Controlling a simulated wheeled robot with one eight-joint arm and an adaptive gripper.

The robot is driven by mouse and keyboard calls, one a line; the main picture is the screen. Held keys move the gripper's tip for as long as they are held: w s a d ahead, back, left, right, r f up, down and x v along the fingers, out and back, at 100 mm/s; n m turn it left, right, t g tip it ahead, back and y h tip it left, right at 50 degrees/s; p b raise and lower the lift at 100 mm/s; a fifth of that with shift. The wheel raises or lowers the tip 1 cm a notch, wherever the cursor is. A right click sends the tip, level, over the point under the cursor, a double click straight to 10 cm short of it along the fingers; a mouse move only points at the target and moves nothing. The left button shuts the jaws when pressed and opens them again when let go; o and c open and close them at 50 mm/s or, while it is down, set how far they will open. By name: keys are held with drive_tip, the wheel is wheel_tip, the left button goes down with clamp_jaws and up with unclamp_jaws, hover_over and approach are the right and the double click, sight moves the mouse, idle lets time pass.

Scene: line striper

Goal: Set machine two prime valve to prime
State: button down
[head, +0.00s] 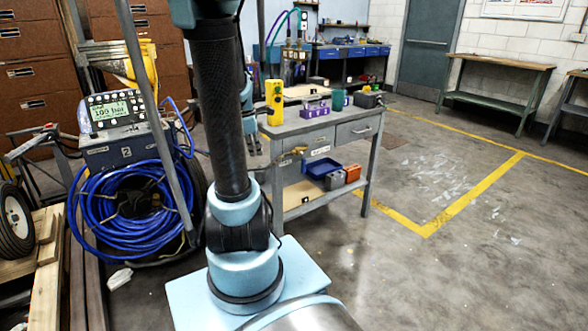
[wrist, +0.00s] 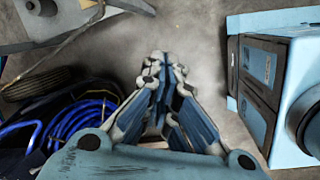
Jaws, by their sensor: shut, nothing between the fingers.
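Machine two (head: 115,150) stands at the left in the head view, with a lit display panel (head: 112,110) and a "2" on its front. A coil of blue hose (head: 120,210) hangs on its front; the blue hose also shows at the left of the wrist view (wrist: 75,125). I cannot make out the prime valve in either view. My gripper (wrist: 168,62) points over bare grey floor in the wrist view, its fingers shut and empty, to the right of the hose. In the head view my arm hides part of the space beside the machine.
A grey workbench (head: 330,125) with drawers, a yellow tool and bins stands right of my arm. A small brass-coloured piece (head: 293,151) shows at its near left corner. A wheel (head: 15,222) and timber lie far left. The floor (head: 440,260) at right is clear.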

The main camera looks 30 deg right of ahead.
sight(303, 163)
drive_tip(key=w+d+f+n, duration=0.2)
drive_tip(key=d+n, duration=0.1)
drive_tip(key=d, duration=0.4)
drive_tip(key=w+d+f+n, duration=0.2)
drive_tip(key=d+f, duration=0.1)
drive_tip(key=d, duration=0.4)
drive_tip(key=shift+f+n+g+h, duration=0.2)
drive_tip(key=shift+n+g+h, duration=0.1)
drive_tip(key=shift+n+g, duration=0.1)
drive_tip(key=shift+w+a, duration=0.1)
drive_tip(key=d+f, duration=0.6)
drive_tip(key=f, duration=0.3)
drive_tip(key=shift+w+d+f, duration=0.2)
drive_tip(key=shift+w+f, duration=0.05)
drive_tip(key=shift+f, duration=0.05)
drive_tip(key=shift+d, duration=0.1)
drive_tip(key=shift+f+h, duration=0.1)
drive_tip(key=shift+h, duration=0.2)
